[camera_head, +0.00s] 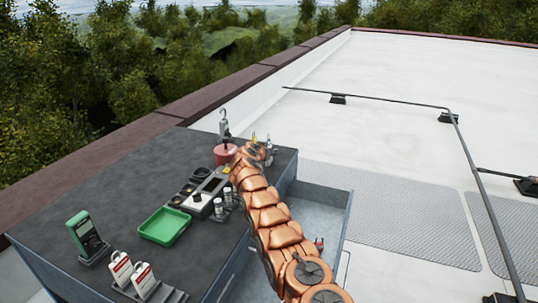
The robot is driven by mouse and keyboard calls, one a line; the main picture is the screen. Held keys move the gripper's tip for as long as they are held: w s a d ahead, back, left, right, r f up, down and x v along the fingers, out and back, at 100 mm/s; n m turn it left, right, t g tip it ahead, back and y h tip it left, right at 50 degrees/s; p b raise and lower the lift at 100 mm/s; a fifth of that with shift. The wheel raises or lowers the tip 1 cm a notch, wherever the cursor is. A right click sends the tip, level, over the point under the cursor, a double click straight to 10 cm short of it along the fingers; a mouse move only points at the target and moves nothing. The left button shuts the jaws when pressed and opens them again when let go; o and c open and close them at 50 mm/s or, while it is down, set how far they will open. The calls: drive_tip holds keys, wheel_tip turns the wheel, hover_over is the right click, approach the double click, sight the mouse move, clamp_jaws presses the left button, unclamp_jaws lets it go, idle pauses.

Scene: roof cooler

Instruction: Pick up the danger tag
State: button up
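Two white tags with red markings, one on the left (120,268) and one on the right (144,280), stand side by side in a dark holder (170,295) at the near edge of the grey top. The print is too small to read, so I cannot tell which is the danger tag. My gripper (262,148) is at the far end of my copper-coloured arm, near the far right corner of the top and well away from the tags. It is small and partly hidden by the arm, so its opening is unclear.
A green meter (84,234) and a green tray (165,226) stand on the grey top (128,190). A red pot (225,153), a hook-topped grey device (224,124) and small items stand near my arm. An open drawer (325,208) is to the right, holding a small red item (319,242).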

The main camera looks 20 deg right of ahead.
drive_tip(key=c, duration=0.9)
clamp_jaws()
